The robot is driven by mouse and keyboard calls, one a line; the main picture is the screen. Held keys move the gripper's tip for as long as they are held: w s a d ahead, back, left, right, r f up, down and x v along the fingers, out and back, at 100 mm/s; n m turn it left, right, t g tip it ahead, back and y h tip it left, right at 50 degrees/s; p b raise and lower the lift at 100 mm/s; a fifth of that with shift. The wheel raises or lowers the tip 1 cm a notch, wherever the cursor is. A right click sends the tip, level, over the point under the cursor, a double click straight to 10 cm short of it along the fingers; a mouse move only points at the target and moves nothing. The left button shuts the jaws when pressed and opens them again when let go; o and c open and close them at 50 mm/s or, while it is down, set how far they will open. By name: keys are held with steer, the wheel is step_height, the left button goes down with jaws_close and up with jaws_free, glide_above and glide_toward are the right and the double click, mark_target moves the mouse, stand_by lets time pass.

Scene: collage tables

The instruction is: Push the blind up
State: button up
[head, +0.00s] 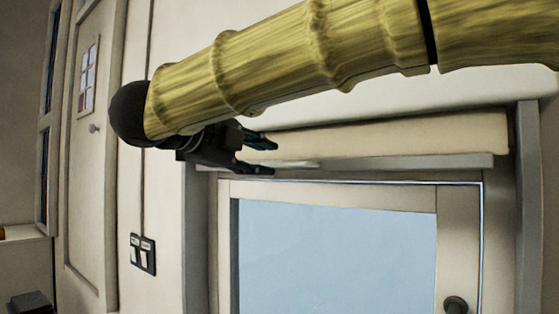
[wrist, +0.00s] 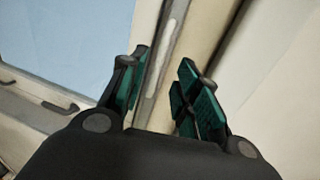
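The blind (head: 400,136) is a cream band rolled up along the top of the window, with a grey bottom bar (head: 420,162) under it. A pale strip lies on the bar's left part. My gripper (head: 262,156) is at the blind's left end, one finger in front of the cream band and the other just below the bar. In the wrist view, my gripper (wrist: 165,88) has its two teal-padded fingers apart, with the blind's bar (wrist: 166,50) and cream band (wrist: 197,40) running between them. Whether the fingers touch the blind cannot be told.
The window (head: 335,255) below has a pale frame, light blue glass and a dark knob (head: 456,305) at lower right. A door (head: 92,130) and a switch plate (head: 143,254) are at the left. My arm crosses the top of the head view.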

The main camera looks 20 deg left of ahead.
mark_target(278, 165)
steer(key=p+x, duration=0.2)
steer(key=x, duration=0.5)
steer(key=shift+s, duration=0.1)
jaws_close()
